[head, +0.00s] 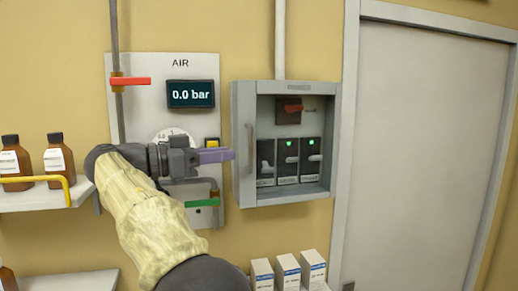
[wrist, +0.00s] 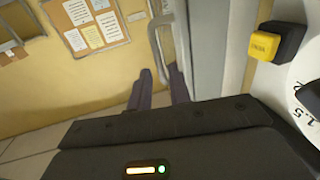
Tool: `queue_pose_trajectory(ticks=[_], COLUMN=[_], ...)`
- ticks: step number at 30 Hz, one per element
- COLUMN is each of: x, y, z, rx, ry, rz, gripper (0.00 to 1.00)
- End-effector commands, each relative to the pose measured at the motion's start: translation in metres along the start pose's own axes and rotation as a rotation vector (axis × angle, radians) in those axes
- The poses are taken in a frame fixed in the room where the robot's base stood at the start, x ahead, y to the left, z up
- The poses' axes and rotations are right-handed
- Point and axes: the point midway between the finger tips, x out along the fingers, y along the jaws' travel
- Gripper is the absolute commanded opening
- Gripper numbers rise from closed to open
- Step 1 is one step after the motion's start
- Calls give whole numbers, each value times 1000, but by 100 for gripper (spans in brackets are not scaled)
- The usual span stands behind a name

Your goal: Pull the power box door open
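The grey power box (head: 237,160) hangs on the wall right of the air panel. Its front looks shut, with a window showing a red switch and several dark switches inside. The door handle (head: 250,138) is a vertical grey bar at the front's left side. It also shows in the wrist view (wrist: 153,34). My gripper (head: 232,154) points right, its purple fingertips at the box's left edge. In the wrist view the two fingers (wrist: 159,75) are apart, with the handle's lower end in line with the gap. I cannot tell whether the handle is between them or just beyond.
The air panel (head: 148,95) with its red and green levers, gauge and yellow button (head: 212,142) is close behind my gripper. A shelf with brown bottles (head: 56,160) is at left. White boxes (head: 288,270) stand below. A grey door (head: 425,150) is at right.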

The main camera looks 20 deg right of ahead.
Motion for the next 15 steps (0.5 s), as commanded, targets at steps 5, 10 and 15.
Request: queue_pose_trajectory(ticks=[5,10,15], x=[35,66,88], y=[1,2,1], z=[-3,-4,-2], rx=[-2,-2,-3], ry=[-1,-2,-1], rz=[7,10,9], gripper=[20,20,20])
